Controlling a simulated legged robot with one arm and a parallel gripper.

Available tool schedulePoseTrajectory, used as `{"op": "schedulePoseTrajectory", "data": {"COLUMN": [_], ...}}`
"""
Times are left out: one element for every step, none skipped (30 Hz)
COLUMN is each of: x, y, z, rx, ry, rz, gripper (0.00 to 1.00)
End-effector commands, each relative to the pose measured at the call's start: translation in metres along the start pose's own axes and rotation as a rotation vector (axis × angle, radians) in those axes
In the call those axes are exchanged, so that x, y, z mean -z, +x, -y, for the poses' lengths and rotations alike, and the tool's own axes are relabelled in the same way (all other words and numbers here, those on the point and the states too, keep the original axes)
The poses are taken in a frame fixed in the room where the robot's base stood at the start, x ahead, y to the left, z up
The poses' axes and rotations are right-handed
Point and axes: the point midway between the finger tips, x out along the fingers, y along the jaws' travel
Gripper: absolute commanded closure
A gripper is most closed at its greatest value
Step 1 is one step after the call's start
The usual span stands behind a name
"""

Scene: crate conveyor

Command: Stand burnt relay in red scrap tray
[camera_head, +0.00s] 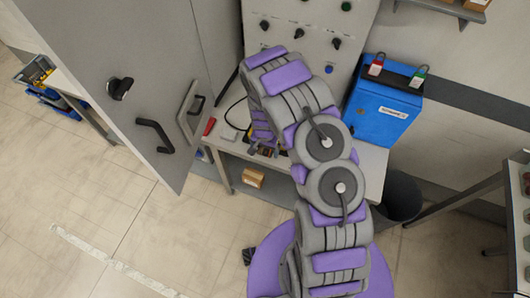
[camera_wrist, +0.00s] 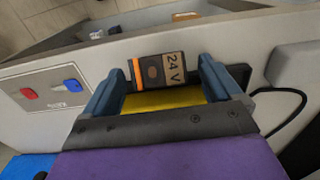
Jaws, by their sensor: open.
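A black relay (camera_wrist: 158,71) with an orange stripe and a tan "24 V" label bearing a dark round mark shows in the wrist view. My gripper (camera_wrist: 160,72) is open, with one blue finger on each side of the relay and visible gaps between. Whether the relay stands fully between the fingertips or just beyond them I cannot tell. A yellow surface (camera_wrist: 160,100) lies between the fingers, nearer the palm. In the head view my gripper (camera_head: 263,148) is low over the bench and largely hidden by my arm. I cannot make out a red scrap tray in either view.
The bench (camera_head: 238,151) stands below a grey control panel (camera_head: 302,30). An open cabinet door (camera_head: 135,75) is on the left. A blue box (camera_head: 382,112) with red and green padlocks stands on the right. A cardboard box (camera_head: 253,177) sits under the bench. Floor on the left is mostly clear.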

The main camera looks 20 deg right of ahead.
Motion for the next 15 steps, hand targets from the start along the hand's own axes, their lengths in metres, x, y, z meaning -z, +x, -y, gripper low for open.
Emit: {"op": "schedulePoseTrajectory", "data": {"x": [-0.0008,-0.0009,-0.0007,-0.0006,-0.0006,-0.0004,-0.0004,-0.0002,-0.0002,-0.0002,-0.0002,-0.0002,-0.0001,-0.0001,-0.0001], "y": [0.0065,0.0082,0.0093,0.0094,0.0092,0.0087,0.0085,0.0084,0.0083,0.0083,0.0083,0.0083,0.0083,0.0082,0.0082], "z": [-0.0005,-0.0006,-0.0005,-0.0004,-0.0004,-0.0002,-0.0002,-0.0001,-0.0001,-0.0001,-0.0001,-0.0001,0.0000,0.0000,-0.0001], "rx": [-0.001,-0.001,0.000,0.000,0.000,0.000,0.000,0.001,0.001,0.001,0.001,0.001,0.001,0.001,0.001], "ry": [0.000,0.001,0.001,0.001,0.001,0.001,0.001,0.001,0.001,0.001,0.001,0.001,0.001,0.001,0.001], "rz": [0.002,0.002,0.001,0.000,0.000,0.000,0.000,-0.001,-0.001,-0.001,-0.001,-0.001,-0.001,-0.001,-0.001], "gripper": [0.08,0.08,0.08,0.08,0.08,0.08,0.08,0.08,0.09,0.12,0.15,0.19,0.22,0.25,0.29]}}
